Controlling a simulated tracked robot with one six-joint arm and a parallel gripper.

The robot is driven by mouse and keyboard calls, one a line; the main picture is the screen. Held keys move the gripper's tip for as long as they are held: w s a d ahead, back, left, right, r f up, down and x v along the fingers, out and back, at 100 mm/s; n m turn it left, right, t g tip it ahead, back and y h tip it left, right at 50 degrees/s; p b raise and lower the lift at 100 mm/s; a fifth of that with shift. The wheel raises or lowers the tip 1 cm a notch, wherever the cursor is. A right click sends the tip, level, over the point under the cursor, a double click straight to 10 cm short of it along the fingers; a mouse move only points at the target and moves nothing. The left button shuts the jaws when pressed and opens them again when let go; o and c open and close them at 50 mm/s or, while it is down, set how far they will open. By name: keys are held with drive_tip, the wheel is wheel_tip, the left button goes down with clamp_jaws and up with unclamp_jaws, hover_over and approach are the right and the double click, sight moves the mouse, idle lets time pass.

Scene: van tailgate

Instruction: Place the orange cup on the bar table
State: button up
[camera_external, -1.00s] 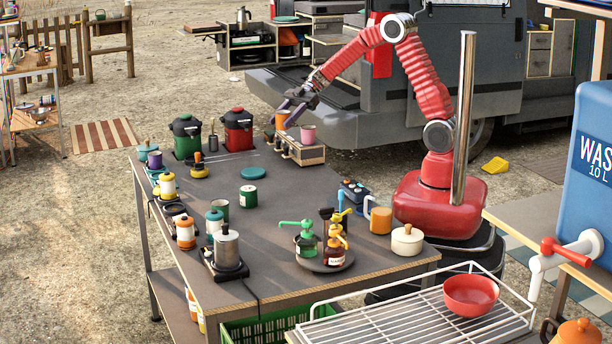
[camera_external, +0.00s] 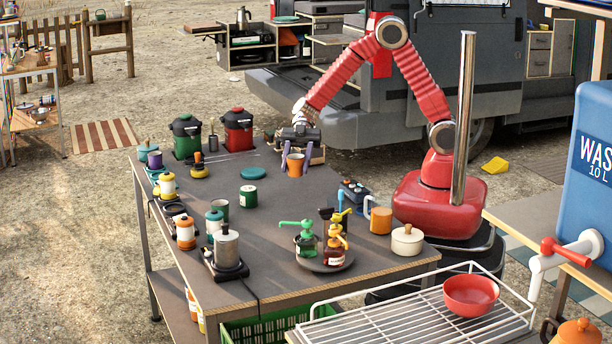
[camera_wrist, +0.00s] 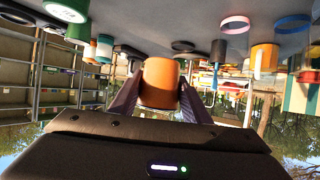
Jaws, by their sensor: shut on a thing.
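The orange cup (camera_external: 295,168) is between the fingers of my gripper (camera_external: 294,163), which is shut on it from both sides. It looks upright, at the far part of the grey bar table (camera_external: 290,205). I cannot tell whether its base touches the tabletop. In the wrist view the orange cup (camera_wrist: 161,83) sits between the two purple-grey fingertips of my gripper (camera_wrist: 158,92); the picture is upside down, with the table surface (camera_wrist: 150,12) at the top.
The wooden cup rack (camera_external: 318,155) is just behind my gripper, mostly hidden. An orange mug (camera_external: 380,220) and a pump-bottle tray (camera_external: 322,263) are nearer. The table's middle is clear.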

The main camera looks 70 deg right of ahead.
drive_tip(key=shift+s+f, duration=0.45)
drive_tip(key=shift+w, duration=0.1)
drive_tip(key=shift+f, duration=0.15)
hover_over(298, 208)
drive_tip(key=shift+w+d+f, duration=0.1)
drive_tip(key=shift+f, duration=2.95)
drive_tip(key=shift+f, duration=1.85)
drive_tip(key=shift+f, duration=0.1)
